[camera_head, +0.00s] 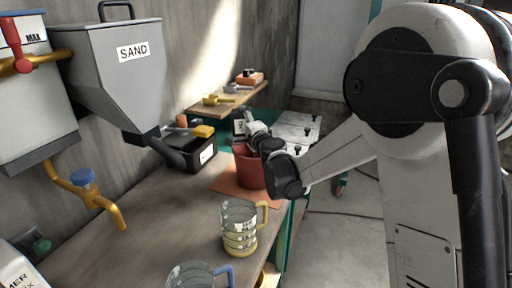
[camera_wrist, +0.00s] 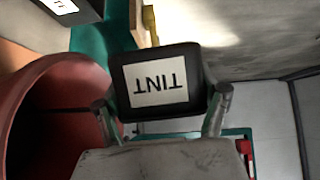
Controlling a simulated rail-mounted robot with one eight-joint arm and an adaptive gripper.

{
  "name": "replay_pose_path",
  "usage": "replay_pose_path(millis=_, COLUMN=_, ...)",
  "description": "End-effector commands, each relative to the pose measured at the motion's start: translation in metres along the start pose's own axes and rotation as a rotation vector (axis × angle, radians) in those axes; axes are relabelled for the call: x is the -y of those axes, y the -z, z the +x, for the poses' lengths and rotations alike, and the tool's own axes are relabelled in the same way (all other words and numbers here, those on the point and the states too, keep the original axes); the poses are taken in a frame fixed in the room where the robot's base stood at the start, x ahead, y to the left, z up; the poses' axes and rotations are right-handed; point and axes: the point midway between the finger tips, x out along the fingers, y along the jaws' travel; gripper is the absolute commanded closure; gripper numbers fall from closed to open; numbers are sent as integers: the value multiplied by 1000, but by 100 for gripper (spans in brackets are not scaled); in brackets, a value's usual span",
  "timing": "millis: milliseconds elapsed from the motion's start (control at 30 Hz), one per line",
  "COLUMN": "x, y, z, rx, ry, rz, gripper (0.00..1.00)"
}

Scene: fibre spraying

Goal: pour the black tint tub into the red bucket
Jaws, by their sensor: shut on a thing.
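The black tint tub (camera_wrist: 196,62) is held between the two fingers of my gripper (camera_wrist: 163,100) in the wrist view. Its white TINT label reads upside down there. The red bucket (camera_wrist: 22,95) is close on the left of that view, its dark inside partly visible. In the head view the red bucket (camera_head: 250,174) stands on an orange mat on the bench, and my gripper (camera_head: 252,130) is above its far side. The tub is small and partly hidden there, so its tilt and contents cannot be told.
A SAND hopper (camera_head: 125,75) hangs over the bench at left. A black bin (camera_head: 203,158) stands left of the bucket. A clear jug with a yellow handle (camera_head: 239,228) and one with a blue handle (camera_head: 190,274) stand nearer. A wooden shelf (camera_head: 222,105) is behind.

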Motion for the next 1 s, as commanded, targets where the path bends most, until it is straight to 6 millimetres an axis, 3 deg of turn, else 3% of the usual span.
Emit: replay_pose_path(millis=1000, x=-1, y=5, z=-2, rx=0, ry=43, rz=104, gripper=58)
